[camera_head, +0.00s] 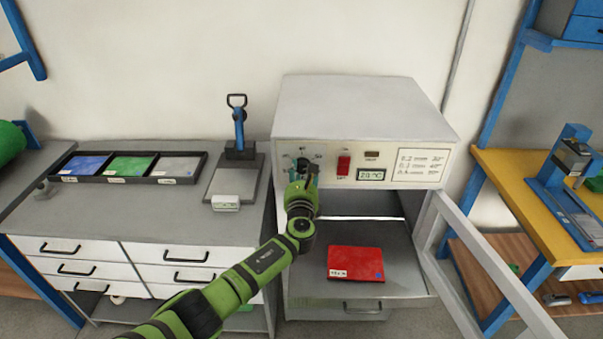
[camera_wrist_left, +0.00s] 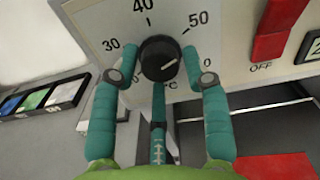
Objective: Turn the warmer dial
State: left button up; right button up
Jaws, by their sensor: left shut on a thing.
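The warmer (camera_head: 350,108) is a light grey box with a black round dial (camera_head: 302,164) at the left of its front panel. The dial also shows close up in the left wrist view (camera_wrist_left: 159,57), ringed by numbers including 30, 40 and 50. Its white mark points right and slightly up, below the 50. My left gripper (camera_head: 303,182) is at the panel, its two green fingers (camera_wrist_left: 158,68) on either side of the dial, shut on it. My right gripper is not in view.
A red switch (camera_head: 343,165) and a small display (camera_head: 371,175) are right of the dial. Below, a red sheet (camera_head: 355,262) lies on the warmer's shelf; the door (camera_head: 487,262) hangs open at right. A tray of coloured sheets (camera_head: 190,170) stands on the left bench.

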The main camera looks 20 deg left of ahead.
pick_arm(q)
jog(key=shift+d+f, duration=0.1)
jog(key=shift+f, duration=0.2)
jog(key=o, duration=1)
jog(key=shift+o, duration=0.8)
jog(key=shift+w, duration=0.1)
jog(key=shift+r, duration=0.1)
jog(key=v, duration=1.2)
